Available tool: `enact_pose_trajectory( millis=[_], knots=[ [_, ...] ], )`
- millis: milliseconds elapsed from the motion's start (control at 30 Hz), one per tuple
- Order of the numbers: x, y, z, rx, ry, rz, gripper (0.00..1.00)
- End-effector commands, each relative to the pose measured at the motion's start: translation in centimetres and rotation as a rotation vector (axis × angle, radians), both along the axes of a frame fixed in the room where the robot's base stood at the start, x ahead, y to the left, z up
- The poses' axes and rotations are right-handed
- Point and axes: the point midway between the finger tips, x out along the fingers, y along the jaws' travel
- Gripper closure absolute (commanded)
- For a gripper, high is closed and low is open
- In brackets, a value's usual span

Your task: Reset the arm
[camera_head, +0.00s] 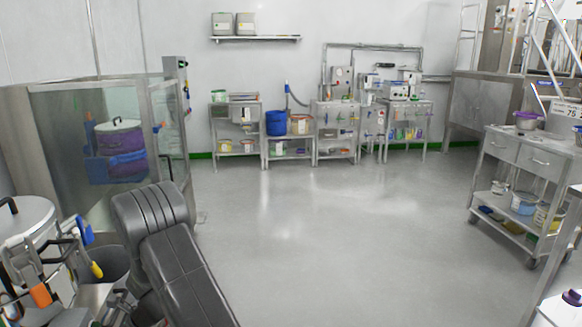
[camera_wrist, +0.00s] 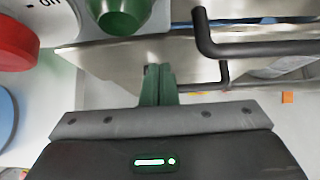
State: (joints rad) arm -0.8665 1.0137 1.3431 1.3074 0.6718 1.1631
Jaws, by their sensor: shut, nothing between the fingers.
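My gripper (camera_wrist: 159,84) shows in the wrist view, its two green fingers together and empty. It is in front of a pale metal surface, with a black bar handle (camera_wrist: 260,48) to its right and a second dark bar just right of the fingertips. I cannot tell whether the fingers touch anything. In the head view my dark grey arm (camera_head: 165,240) is folded at the lower left, and the gripper itself is not visible there.
In the wrist view a red round part (camera_wrist: 22,35) and a green one (camera_wrist: 122,14) are close at upper left. In the head view, a glass-walled enclosure (camera_head: 60,130) and a lidded steel vessel (camera_head: 22,220) flank my arm. A steel cart (camera_head: 505,150) stands right; the middle floor is clear.

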Motion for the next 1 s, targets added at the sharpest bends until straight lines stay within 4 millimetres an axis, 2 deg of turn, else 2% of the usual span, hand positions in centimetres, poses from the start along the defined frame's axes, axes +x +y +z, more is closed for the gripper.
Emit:
enact_pose_trajectory(
  millis=[67, 567, 633, 1000],
  knots=[
    [0.9, -1.4, 0.2, -0.001, -0.001, -0.004, 1.00],
    [2.7, -8.8, 7.1, 0.000, -0.003, -0.003, 1.00],
    [2.2, -7.5, 5.3, -0.003, 0.001, 0.004, 1.00],
    [0.9, -2.0, 0.3, -0.003, 0.000, 0.004, 1.00]
  ],
)
